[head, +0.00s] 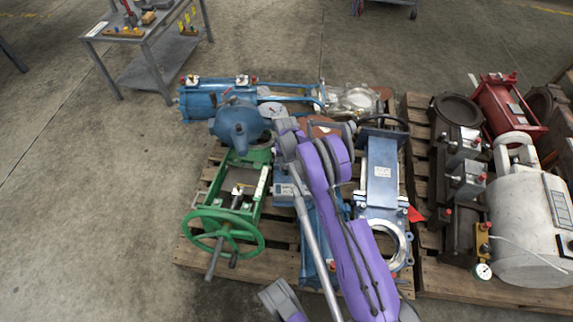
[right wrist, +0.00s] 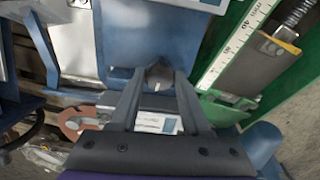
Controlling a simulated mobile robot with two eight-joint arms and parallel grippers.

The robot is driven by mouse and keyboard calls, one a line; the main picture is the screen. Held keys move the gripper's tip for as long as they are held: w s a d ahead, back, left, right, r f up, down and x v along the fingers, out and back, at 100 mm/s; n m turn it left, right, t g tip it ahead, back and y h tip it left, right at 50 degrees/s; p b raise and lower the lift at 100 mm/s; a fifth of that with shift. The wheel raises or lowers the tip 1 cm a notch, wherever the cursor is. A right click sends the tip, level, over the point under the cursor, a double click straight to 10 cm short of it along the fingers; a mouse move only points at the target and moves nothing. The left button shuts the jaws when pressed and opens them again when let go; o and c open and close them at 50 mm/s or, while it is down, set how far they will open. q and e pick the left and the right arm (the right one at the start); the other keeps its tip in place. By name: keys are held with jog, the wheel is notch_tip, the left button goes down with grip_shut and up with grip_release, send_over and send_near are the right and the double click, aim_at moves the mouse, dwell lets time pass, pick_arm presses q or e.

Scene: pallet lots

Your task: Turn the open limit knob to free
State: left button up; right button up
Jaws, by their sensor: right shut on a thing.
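My right gripper (right wrist: 157,82) is shut on a small dark grey knob (right wrist: 159,73) in the right wrist view. The knob sits at the lower edge of a blue housing (right wrist: 150,35), and the fingers hide much of it. I cannot read its setting or any markings around it. In the head view my purple right arm reaches up over the middle of the left pallet. Its fingertips and the knob are hidden there.
A green valve with a handwheel (head: 225,232) stands left of my arm, a blue gate valve (head: 381,185) right of it. A blue cylinder (head: 212,100) lies behind. A grey cylinder (head: 530,215) is on the right pallet. A work table (head: 145,30) stands back left. The left floor is clear.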

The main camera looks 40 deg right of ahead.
aim_at(287, 166)
grip_shut()
jog(key=shift+n+p, duration=0.3)
jog(key=shift+n, duration=0.4)
jog(key=o, duration=1)
grip_release()
notch_tip(287, 166, up, 11)
jog(key=p, duration=0.2)
jog(key=shift+d+p, duration=0.1)
jog(key=shift+p, duration=0.25)
